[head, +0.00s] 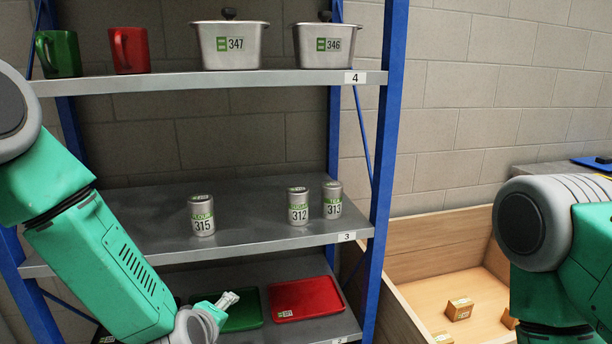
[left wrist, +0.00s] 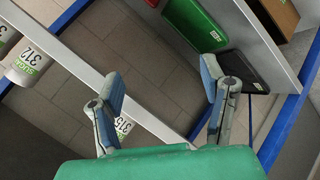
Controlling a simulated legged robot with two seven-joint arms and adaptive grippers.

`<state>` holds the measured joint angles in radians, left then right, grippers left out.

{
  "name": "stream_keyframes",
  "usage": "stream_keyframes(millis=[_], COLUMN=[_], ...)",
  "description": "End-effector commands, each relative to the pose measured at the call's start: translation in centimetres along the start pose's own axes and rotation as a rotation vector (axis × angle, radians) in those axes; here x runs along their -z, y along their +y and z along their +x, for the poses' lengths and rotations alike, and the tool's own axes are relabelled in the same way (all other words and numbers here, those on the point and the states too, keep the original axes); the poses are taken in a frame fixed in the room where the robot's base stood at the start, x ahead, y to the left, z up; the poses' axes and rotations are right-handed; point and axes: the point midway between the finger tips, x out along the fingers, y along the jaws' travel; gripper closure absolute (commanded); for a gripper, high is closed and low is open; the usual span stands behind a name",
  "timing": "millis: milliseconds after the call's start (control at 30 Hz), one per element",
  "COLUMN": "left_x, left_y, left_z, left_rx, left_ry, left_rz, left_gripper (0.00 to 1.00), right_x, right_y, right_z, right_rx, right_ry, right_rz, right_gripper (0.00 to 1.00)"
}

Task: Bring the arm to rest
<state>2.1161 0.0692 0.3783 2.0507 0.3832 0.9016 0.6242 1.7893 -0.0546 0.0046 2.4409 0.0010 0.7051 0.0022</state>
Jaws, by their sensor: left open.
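My left arm comes in from the left in the head view and reaches down in front of the shelf rack. My left gripper (head: 226,301) shows only in part there, near the lowest visible shelf and overlapping the green tray (head: 243,312).
The rack's blue post (head: 386,140) stands right of my left arm. Cans 315 (head: 202,216), 312 (head: 298,207) and 313 (head: 332,200) stand on shelf 3. A red tray (head: 306,299) lies below. A wooden bin (head: 430,245) with small boxes is at right.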

Motion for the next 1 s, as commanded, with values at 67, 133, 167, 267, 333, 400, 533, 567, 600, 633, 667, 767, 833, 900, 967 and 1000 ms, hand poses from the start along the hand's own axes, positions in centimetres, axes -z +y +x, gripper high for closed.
stream_keyframes(millis=[67, 133, 167, 267, 333, 400, 533, 567, 600, 633, 667, 767, 833, 900, 967, 1000], left_x=[-2.2, -3.6, -4.2, -5.9, -6.8, -7.4, -7.9, -8.0, -8.1, -8.1, -8.1, -8.1, -8.1, -8.1, -8.1, -8.1], left_y=[-6.4, -11.5, -13.7, -20.7, -25.2, -29.0, -34.0, -34.7, -35.5, -36.0, -36.3, -36.8, -36.8, -36.8, -36.8, -36.8], left_z=[-0.4, -1.4, -2.0, -4.6, -6.9, -9.4, -13.4, -14.2, -14.9, -15.4, -15.8, -16.3, -16.3, -16.3, -16.3, -16.3], left_rx=[0.092, 0.163, 0.193, 0.285, 0.341, 0.387, 0.443, 0.451, 0.46, 0.464, 0.468, 0.472, 0.472, 0.472, 0.472, 0.472], left_ry=[-0.077, -0.15, -0.186, -0.316, -0.415, -0.512, -0.663, -0.691, -0.72, -0.738, -0.752, -0.772, -0.772, -0.772, -0.772, -0.772], left_rz=[0.167, 0.309, 0.369, 0.565, 0.69, 0.8, 0.95, 0.973, 0.998, 1.013, 1.025, 1.04, 1.04, 1.04, 1.04, 1.04], left_gripper=[0.34, 0.34, 0.34, 0.34, 0.34, 0.34, 0.34, 0.34, 0.34, 0.34, 0.34, 0.34, 0.34, 0.34, 0.34, 0.34], right_x=[0.0, 0.0, 0.0, -0.1, -0.1, -0.1, -0.1, -0.1, -0.1, -0.1, -0.1, -0.1, -0.1, -0.1, -0.1, -0.1], right_y=[0.0, 0.0, 0.0, 0.0, 0.0, 0.0, 0.0, 0.0, 0.0, 0.0, 0.0, 0.0, 0.0, 0.0, 0.0, 0.0], right_z=[0.4, 0.6, 0.7, 1.0, 1.2, 1.4, 1.6, 1.7, 1.7, 1.7, 1.7, 1.7, 1.7, 1.7, 1.7, 1.7], right_rx=[0.0, 0.0, 0.0, 0.0, 0.0, 0.0, 0.0, 0.0, 0.0, 0.0, 0.0, 0.0, 0.0, 0.0, 0.0, 0.0], right_ry=[0.0, 0.0, 0.0, 0.0, 0.0, 0.0, 0.0, 0.0, 0.0, 0.0, 0.0, 0.0, 0.0, 0.0, 0.0, 0.0], right_rz=[0.0, 0.0, 0.0, 0.0, 0.0, 0.0, 0.0, 0.0, 0.0, 0.0, 0.0, 0.0, 0.0, 0.0, 0.0, 0.0], right_gripper=[1.0, 1.0, 1.0, 1.0, 1.0, 1.0, 1.0, 1.0, 1.0, 1.0, 1.0, 1.0, 1.0, 1.0, 1.0, 1.0])
